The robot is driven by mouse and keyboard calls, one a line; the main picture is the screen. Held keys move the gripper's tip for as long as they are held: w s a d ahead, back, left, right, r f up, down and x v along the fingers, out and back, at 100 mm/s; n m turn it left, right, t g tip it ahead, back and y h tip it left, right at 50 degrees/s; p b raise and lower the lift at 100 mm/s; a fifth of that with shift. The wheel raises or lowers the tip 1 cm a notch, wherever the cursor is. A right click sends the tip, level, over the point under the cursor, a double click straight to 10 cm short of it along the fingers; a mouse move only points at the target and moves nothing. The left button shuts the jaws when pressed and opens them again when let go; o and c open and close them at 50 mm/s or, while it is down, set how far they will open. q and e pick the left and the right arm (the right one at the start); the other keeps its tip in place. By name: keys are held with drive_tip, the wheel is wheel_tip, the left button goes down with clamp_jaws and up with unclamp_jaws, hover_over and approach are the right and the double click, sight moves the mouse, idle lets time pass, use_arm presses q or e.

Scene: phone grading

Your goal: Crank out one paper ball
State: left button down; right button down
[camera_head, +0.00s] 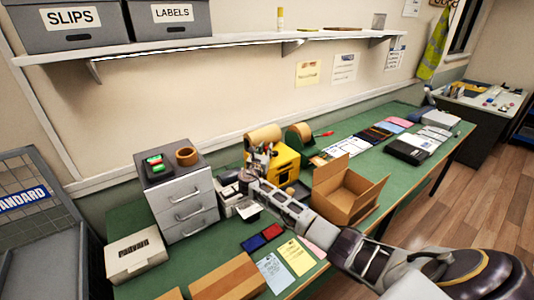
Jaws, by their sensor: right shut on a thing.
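A yellow machine (285,166) with a large brown paper roll (262,135) at its back stands on the green bench. My right arm reaches in from the lower right, across the bench front. Its gripper (257,162) is at the left side of the yellow machine and is shut on what looks like its crank handle. The handle is mostly hidden by the fingers, and its exact angle is too small to tell. No paper ball can be made out. My left gripper is not in view.
An open cardboard box (347,196) stands right of my forearm. A grey drawer unit (182,207) stands to the left, with a white box (135,254) beside it. Red and blue cards (262,238) and paper sheets (285,265) lie in front. A shelf (220,45) runs above.

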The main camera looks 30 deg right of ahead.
drive_tip(key=shift+w+a+m+g+h+b, duration=0.1)
drive_tip(key=shift+w+m+g+h+b, duration=0.2)
drive_tip(key=shift+m+g+h, duration=0.2)
drive_tip(key=shift+w+m+g+h+b, duration=0.2)
drive_tip(key=shift+m+g+h+b, duration=0.2)
drive_tip(key=shift+g, duration=0.2)
drive_tip(key=shift+m+g, duration=0.3)
drive_tip(key=shift+g, duration=0.1)
drive_tip(key=c, duration=1.3)
unclamp_jaws()
drive_tip(key=shift+w, duration=0.1)
drive_tip(key=shift+f+v, duration=0.2)
drive_tip(key=shift+v, duration=5.75)
